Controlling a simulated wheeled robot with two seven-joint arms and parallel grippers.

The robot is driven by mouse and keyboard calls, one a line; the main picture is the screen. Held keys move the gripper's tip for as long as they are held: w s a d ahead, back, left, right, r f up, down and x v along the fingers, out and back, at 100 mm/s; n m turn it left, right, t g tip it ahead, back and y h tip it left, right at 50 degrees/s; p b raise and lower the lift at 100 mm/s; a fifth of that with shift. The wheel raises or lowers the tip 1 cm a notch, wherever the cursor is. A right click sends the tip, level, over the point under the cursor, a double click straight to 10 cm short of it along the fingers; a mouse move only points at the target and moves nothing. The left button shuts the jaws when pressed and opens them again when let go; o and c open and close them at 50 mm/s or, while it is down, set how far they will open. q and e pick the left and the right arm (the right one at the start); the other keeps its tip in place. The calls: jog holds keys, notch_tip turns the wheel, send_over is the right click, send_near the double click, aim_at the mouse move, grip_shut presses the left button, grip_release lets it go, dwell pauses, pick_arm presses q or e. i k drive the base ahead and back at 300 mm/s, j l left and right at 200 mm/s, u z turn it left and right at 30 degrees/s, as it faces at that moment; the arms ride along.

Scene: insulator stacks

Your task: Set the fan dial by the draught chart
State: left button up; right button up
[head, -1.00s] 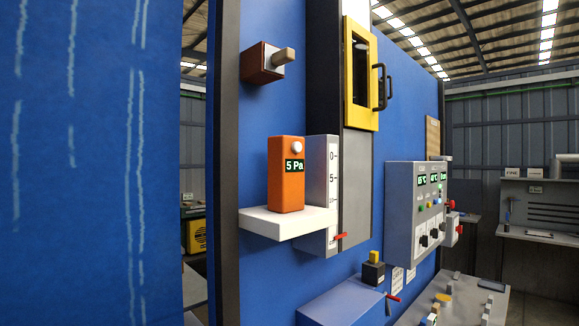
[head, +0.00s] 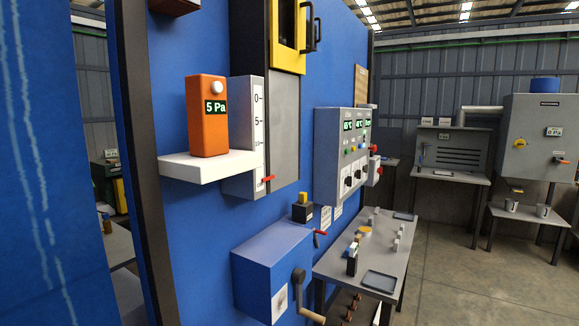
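An orange meter (head: 207,125) reading 5 Pa stands on a white shelf (head: 205,168) on the blue furnace wall. A grey control panel (head: 331,182) carries small green displays, coloured lamps and black dials (head: 348,183); which is the fan dial and where it points are too small to tell. At far right, a grey cabinet (head: 530,115) has a small display apparently also in Pa. Neither gripper is in view.
A white scale (head: 246,140) with a red pointer (head: 268,179) stands beside the meter. A blue box (head: 262,262) with a crank (head: 299,283) juts out below. A grey table (head: 340,262) with small parts and trays is right of it. Open floor (head: 450,270) lies beyond.

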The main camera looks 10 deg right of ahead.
aim_at(349, 180)
jog(key=i+l, duration=0.2)
jog(key=l, duration=0.25)
jog(key=i+l, duration=0.2)
jog(key=l, duration=0.3)
jog(key=i+l, duration=0.25)
jog(key=l, duration=0.2)
jog(key=i+l+z, duration=0.1)
jog(key=l, duration=0.35)
jog(key=i+l, duration=0.3)
jog(key=l, duration=0.15)
jog(key=i+l, duration=0.25)
jog(key=l, duration=0.2)
jog(key=i+l, duration=0.2)
jog(key=l, duration=0.25)
jog(key=i+l, duration=0.25)
jog(key=l, duration=0.2)
jog(key=z, duration=0.05)
